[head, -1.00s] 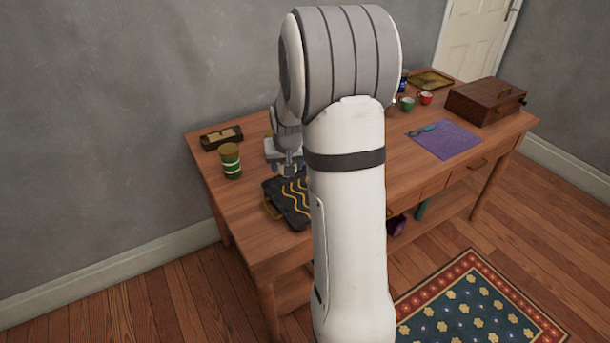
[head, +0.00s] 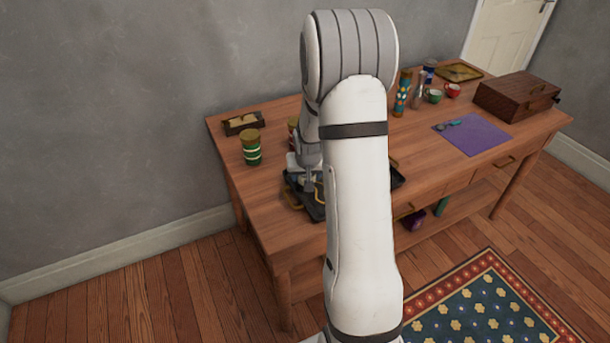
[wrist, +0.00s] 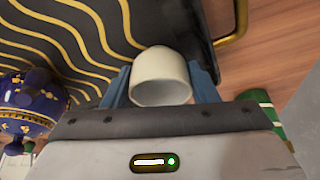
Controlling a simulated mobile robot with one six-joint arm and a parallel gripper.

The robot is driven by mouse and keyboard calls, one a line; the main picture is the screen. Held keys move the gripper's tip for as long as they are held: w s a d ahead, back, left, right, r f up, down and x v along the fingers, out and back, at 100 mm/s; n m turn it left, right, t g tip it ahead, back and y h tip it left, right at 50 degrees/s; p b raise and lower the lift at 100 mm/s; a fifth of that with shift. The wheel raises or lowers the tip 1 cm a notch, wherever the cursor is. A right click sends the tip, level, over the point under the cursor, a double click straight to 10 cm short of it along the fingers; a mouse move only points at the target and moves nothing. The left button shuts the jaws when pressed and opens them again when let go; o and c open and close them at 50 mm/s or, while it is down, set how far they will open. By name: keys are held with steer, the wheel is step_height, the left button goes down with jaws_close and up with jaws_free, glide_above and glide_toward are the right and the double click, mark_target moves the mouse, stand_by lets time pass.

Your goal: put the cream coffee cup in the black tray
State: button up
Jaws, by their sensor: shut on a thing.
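The cream coffee cup (wrist: 161,78) is between the two blue fingers of my gripper (wrist: 160,82) in the wrist view, and the gripper is shut on it. The black tray (wrist: 178,22), with wavy gold lines, lies beneath and beyond the cup. The cup shows over the tray's edge region; I cannot tell whether it touches the tray. In the head view my gripper (head: 308,186) is over the left part of the tray (head: 318,212). My arm hides the tray's middle, and the cup is not clear there.
A blue teapot with gold decoration (wrist: 32,102) is at the left in the wrist view. A green canister (head: 251,148) and a small dark box (head: 243,123) stand left of the tray. A purple mat (head: 473,135) and a wooden case (head: 517,97) lie to the right.

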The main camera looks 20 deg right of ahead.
steer(key=shift+f, duration=0.15)
steer(key=o, duration=0.7)
steer(key=shift+s+r, duration=0.1)
steer(key=shift+r, duration=0.55)
steer(key=v, duration=1.1)
steer(key=s+a+r+n+g, duration=0.1)
steer(key=s+a+r+n, duration=0.1)
steer(key=s+a+r, duration=0.2)
steer(key=s+a+r+n+g+y, duration=0.1)
steer(key=s+a+r, duration=0.3)
steer(key=s+a, duration=0.6)
steer(key=s, duration=0.8)
steer(key=shift+s+n+y+p, duration=0.3)
steer(key=shift+n, duration=0.1)
steer(key=shift+r, duration=0.1)
